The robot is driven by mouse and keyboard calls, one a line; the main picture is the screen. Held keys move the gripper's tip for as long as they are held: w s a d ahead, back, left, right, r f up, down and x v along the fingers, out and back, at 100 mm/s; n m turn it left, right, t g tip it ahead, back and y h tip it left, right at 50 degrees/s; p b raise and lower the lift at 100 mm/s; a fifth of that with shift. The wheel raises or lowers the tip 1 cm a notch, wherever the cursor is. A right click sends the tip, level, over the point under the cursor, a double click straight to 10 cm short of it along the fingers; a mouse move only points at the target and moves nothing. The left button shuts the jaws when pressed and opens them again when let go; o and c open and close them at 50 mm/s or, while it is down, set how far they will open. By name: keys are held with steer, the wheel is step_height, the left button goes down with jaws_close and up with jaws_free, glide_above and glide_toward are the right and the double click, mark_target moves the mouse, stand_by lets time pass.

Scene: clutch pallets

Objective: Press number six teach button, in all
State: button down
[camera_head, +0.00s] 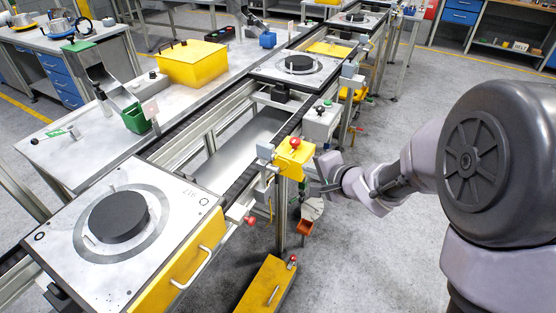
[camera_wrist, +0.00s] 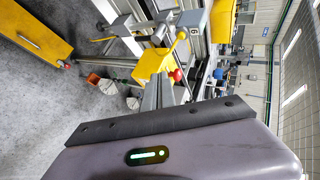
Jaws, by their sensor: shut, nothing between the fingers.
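A yellow box (camera_head: 291,163) with a red mushroom button (camera_head: 295,143) on top is mounted on the conveyor's near side. A grey box (camera_head: 321,124) with a small green button stands farther along the same rail. I cannot read a number on either box. My gripper (camera_head: 318,168) is shut and empty, just right of the yellow box. In the wrist view my shut fingers (camera_wrist: 160,84) point toward the yellow box (camera_wrist: 153,60), with the red button (camera_wrist: 177,75) to the right of the fingertips. Whether the fingers touch the box, I cannot tell.
A pallet with a black disc (camera_head: 118,215) sits on the conveyor at the near left, another (camera_head: 299,63) farther back. A yellow bin (camera_head: 193,64) stands on the side table. A yellow floor box (camera_head: 267,287) lies below the rail. Open floor lies at right.

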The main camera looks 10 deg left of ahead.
mark_target(276, 157)
steer(key=shift+w+a+b, duration=0.1)
steer(key=shift+w+a, duration=0.2)
steer(key=shift+a, duration=0.6)
steer(key=shift+w+a+b, duration=0.1)
steer(key=shift+w+a, duration=0.25)
steer(key=shift+a, duration=0.5)
steer(key=shift+w+a+b, duration=0.1)
steer(key=shift+w+a, duration=0.2)
steer(key=shift+a, duration=0.6)
steer(key=shift+a, duration=0.1)
steer(key=shift+w+a, duration=0.15)
steer(key=shift+a, duration=0.15)
steer(key=shift+w+a+p, duration=0.15)
steer(key=shift+a+p, duration=0.25)
steer(key=shift+a, duration=0.05)
stand_by(0.4)
steer(key=shift+d, duration=0.1)
steer(key=shift+s+d+p, duration=0.3)
steer(key=shift+d+p, duration=0.2)
steer(key=shift+d, duration=0.25)
